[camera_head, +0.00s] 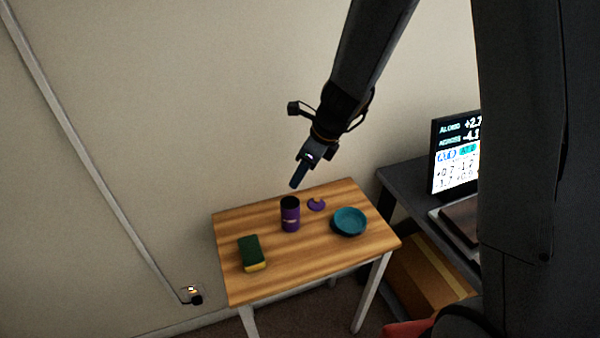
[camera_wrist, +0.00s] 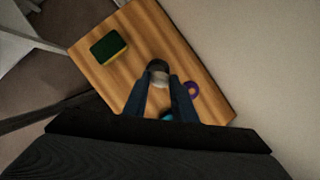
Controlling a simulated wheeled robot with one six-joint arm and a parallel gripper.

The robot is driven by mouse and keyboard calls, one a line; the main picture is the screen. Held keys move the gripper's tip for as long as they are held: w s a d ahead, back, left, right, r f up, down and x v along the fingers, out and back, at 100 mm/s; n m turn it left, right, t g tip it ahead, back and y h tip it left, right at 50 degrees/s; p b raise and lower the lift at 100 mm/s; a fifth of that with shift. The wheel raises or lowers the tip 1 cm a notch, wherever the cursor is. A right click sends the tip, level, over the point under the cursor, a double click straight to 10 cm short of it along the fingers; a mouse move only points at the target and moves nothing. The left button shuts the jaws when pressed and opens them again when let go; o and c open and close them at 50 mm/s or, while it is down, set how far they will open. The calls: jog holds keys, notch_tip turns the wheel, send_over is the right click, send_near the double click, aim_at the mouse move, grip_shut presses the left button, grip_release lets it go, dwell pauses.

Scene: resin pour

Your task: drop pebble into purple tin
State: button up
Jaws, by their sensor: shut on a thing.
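The purple tin (camera_head: 290,219) stands upright on the small wooden table, its dark open top facing up. My gripper (camera_head: 296,184) is above the tin, apart from it, pointing down. In the wrist view, my gripper (camera_wrist: 161,80) is shut on a pale grey pebble (camera_wrist: 158,80) between its fingertips. The tin's dark mouth (camera_wrist: 158,65) shows just beyond the pebble there. The pebble cannot be made out in the head view. A purple lid (camera_head: 316,204) with a light knob lies on the table right of the tin; it also shows in the wrist view (camera_wrist: 192,88).
A teal bowl (camera_head: 348,222) sits at the table's right; my fingers mostly hide it in the wrist view. A green and yellow sponge (camera_head: 251,252) lies front left. The wooden table (camera_head: 318,251) is clear in front. A dark desk with a screen (camera_head: 455,155) stands right.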

jog(key=shift+f+b, duration=1.3)
jog(key=shift+f, duration=0.15)
jog(key=o, duration=1.1)
jog(key=shift+r, duration=0.1)
jog(key=v, duration=0.7)
jog(key=shift+d+r, duration=0.15)
jog(key=shift+r, duration=0.15)
jog(key=shift+s, duration=0.1)
